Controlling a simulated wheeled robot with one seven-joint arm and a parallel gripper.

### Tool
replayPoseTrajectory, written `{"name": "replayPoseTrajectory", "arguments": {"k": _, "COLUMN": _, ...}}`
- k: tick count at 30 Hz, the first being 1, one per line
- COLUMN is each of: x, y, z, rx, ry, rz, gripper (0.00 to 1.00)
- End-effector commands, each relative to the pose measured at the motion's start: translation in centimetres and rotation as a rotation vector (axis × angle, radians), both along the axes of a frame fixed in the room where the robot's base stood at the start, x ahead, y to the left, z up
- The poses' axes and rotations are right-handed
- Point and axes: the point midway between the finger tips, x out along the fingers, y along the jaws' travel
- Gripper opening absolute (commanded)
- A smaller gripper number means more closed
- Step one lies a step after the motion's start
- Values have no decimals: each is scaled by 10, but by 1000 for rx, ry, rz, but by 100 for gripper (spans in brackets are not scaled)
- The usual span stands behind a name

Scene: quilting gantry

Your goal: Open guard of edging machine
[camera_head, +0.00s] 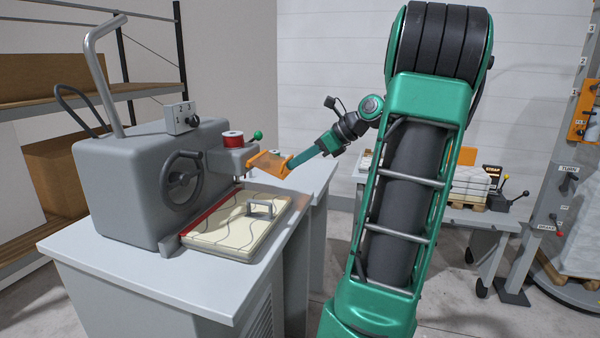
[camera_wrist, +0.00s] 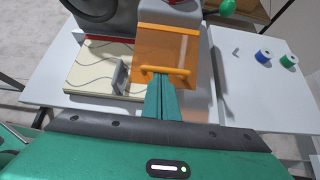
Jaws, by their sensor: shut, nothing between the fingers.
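The grey edging machine (camera_head: 150,180) stands on a light grey table at left. Its guard is an orange see-through panel (camera_head: 266,160) at the front of the machine head, sticking outward at a tilt. In the wrist view the guard (camera_wrist: 166,45) has an orange bar handle (camera_wrist: 168,71) along its near edge. My gripper (camera_head: 290,165) is at this near edge, with its teal fingers shut and empty. In the wrist view the fingertips (camera_wrist: 166,76) meet the handle bar; I cannot tell whether they touch it or lie just below it.
A cream quilted pad with a grey handle (camera_head: 262,208) lies below the head. A red spool (camera_head: 233,138) and green-knobbed lever (camera_head: 256,136) are on the head. Blue and green spools (camera_wrist: 264,57) stand on the table at right in the wrist view. Shelving (camera_head: 150,90) is behind.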

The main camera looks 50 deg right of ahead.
Motion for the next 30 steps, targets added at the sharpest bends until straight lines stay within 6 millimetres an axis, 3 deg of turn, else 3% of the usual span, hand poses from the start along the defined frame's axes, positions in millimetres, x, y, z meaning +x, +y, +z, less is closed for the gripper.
{"name": "replayPoseTrajectory", "arguments": {"k": 6, "x": 9, "y": 10, "z": 20, "rx": -57, "ry": 128, "rz": 18, "gripper": 0}}
{"name": "replayPoseTrajectory", "arguments": {"k": 12, "x": 12, "y": 12, "z": 29, "rx": -53, "ry": 128, "rz": 17, "gripper": 0}}
{"name": "replayPoseTrajectory", "arguments": {"k": 30, "x": 13, "y": 13, "z": 35, "rx": -51, "ry": 128, "rz": 18, "gripper": 0}}
